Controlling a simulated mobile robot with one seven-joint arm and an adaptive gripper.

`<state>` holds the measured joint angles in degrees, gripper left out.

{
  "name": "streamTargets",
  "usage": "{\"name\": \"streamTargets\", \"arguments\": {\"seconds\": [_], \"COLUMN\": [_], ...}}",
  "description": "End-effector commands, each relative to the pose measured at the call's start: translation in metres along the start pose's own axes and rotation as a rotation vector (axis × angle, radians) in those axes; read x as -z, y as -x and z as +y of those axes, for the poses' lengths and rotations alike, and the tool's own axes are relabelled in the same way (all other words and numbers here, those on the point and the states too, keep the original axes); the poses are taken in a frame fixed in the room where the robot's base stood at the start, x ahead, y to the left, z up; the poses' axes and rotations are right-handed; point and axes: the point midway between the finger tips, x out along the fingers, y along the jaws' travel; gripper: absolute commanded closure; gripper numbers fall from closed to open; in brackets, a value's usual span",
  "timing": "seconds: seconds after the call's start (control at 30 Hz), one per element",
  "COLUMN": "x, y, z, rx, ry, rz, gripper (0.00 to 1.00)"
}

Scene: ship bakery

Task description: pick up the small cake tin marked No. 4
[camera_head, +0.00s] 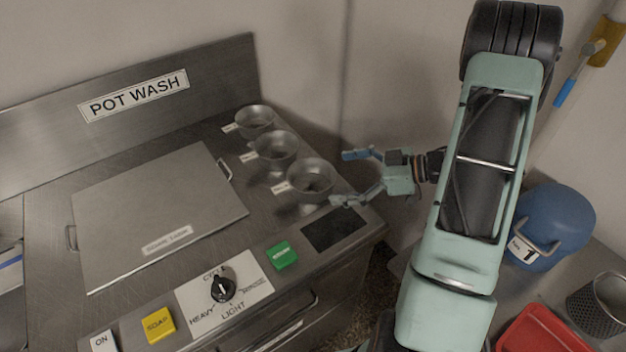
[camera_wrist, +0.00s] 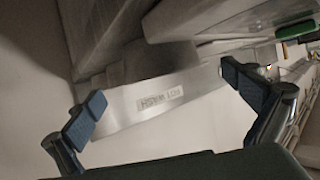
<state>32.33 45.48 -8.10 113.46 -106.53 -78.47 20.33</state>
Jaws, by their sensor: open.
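Three small round metal tins stand in a row on the right end of the steel pot wash counter in the head view: a back tin (camera_head: 254,121), a middle tin (camera_head: 275,149) and a front tin (camera_head: 311,182). Each has a small white label at its left, too small to read, so I cannot tell which is No. 4. My gripper (camera_head: 346,178) is open and empty, just right of the front tin, with its fingers pointing left. In the wrist view my gripper (camera_wrist: 165,105) shows both fingers wide apart with nothing between them.
A steel lid (camera_head: 157,215) with handles covers the counter's middle. A green button (camera_head: 282,255), a dial (camera_head: 223,288) and a yellow soap button (camera_head: 158,325) line the front. A blue container (camera_head: 552,225) marked 1 and a red tray (camera_head: 545,332) stand at right.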

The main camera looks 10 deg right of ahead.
Motion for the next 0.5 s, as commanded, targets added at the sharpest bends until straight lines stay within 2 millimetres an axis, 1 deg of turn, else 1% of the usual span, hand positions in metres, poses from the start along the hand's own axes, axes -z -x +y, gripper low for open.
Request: {"name": "streamTargets", "arguments": {"seconds": [0.03,0.1,0.33,0.5], "x": [0.001,0.001,0.001,0.003], "y": [-0.009,-0.019,-0.037,-0.063], "z": [-0.001,0.000,-0.001,-0.003], "rx": [0.004,0.002,0.002,0.002], "ry": [0.000,0.001,0.001,0.000], "rz": [0.001,0.000,-0.001,-0.002], "gripper": [0.00,0.00,0.00,0.00]}}
